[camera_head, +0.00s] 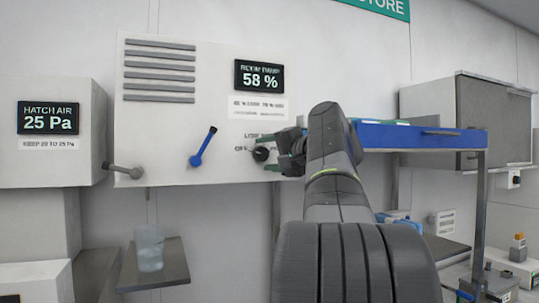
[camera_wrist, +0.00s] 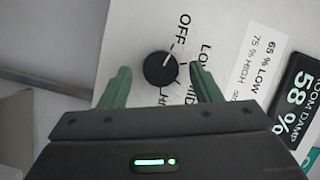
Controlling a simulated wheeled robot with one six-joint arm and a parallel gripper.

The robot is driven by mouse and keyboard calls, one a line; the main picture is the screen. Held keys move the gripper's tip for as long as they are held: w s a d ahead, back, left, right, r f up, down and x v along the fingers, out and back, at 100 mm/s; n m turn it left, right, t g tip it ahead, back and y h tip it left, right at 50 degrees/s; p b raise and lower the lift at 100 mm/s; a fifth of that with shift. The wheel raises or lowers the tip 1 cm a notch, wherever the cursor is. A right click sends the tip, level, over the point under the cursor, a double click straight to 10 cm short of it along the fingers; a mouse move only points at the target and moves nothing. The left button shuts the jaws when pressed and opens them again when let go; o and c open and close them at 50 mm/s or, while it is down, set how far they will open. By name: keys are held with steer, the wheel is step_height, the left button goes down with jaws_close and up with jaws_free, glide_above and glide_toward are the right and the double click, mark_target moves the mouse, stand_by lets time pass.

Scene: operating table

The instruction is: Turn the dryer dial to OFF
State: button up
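The dryer dial (camera_wrist: 160,69) is a round black knob on a pale panel in the wrist view. A white mark shows at its upper right edge, between the OFF label (camera_wrist: 184,25) and the labels to the right. I cannot tell exactly which setting it marks. It also shows in the head view (camera_head: 261,154), just left of my gripper (camera_head: 280,152). In the wrist view my gripper (camera_wrist: 163,76) is open, with one green finger on each side of the dial and a gap to it on both sides. Nothing is between the fingers except the dial's outline; contact is not visible.
The dryer panel (camera_head: 215,120) carries a room damp display (camera_head: 263,76) reading 58 %, a blue lever (camera_head: 203,146) and a grey lever (camera_head: 123,171). A hatch air box (camera_head: 50,150) stands left. A glass (camera_head: 149,247) stands on a shelf below. A blue shelf (camera_head: 420,137) is right.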

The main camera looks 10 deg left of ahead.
steer(key=shift+d, duration=0.1)
steer(key=f+b+v, duration=0.1)
steer(key=b+v, duration=0.2)
steer(key=v, duration=1)
steer(key=shift+s+d+r, duration=0.2)
steer(key=shift+d+r, duration=0.1)
steer(key=shift+r, duration=0.15)
steer(key=p+x, duration=0.3)
steer(key=x, duration=1.1)
steer(key=shift+s+r, duration=0.1)
steer(key=shift+r, duration=0.05)
